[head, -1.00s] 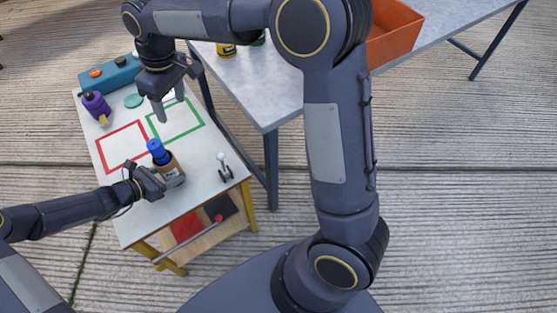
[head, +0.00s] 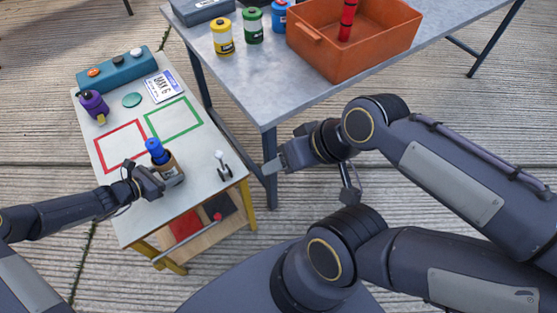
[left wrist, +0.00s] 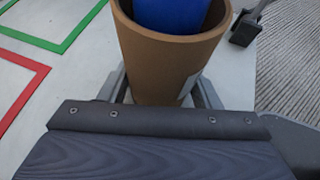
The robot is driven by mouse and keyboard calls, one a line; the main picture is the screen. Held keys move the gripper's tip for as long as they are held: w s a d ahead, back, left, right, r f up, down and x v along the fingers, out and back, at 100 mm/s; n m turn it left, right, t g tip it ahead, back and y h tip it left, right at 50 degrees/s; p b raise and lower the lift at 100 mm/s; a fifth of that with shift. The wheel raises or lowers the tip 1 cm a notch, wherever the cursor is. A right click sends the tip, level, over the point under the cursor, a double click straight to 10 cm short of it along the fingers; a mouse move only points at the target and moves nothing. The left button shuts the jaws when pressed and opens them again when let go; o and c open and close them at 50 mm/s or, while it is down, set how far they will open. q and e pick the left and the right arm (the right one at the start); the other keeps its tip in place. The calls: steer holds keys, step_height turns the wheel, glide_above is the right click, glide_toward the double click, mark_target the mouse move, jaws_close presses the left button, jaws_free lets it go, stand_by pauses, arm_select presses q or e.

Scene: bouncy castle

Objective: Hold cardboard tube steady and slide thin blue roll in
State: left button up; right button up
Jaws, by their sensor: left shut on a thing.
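The brown cardboard tube (head: 174,169) stands upright near the right edge of the small white table. My left gripper (head: 162,182) is shut on it from the front left. The blue roll (head: 156,147) is in the tube, with its top end sticking out above the rim. In the left wrist view the tube (left wrist: 165,60) sits between my two fingers, and the blue roll (left wrist: 172,12) shows inside its mouth; its lower end is hidden. My right gripper (head: 273,167) is off the white table's right side, in front of the metal table, with nothing visible in it.
The metal table (head: 265,95) holds an orange bin (head: 355,40) and several cans.

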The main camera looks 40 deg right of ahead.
stand_by(0.3)
arm_select(q)
steer(key=o, duration=0.9)
steer(key=shift+c, duration=0.2)
steer(key=shift+a, duration=0.1)
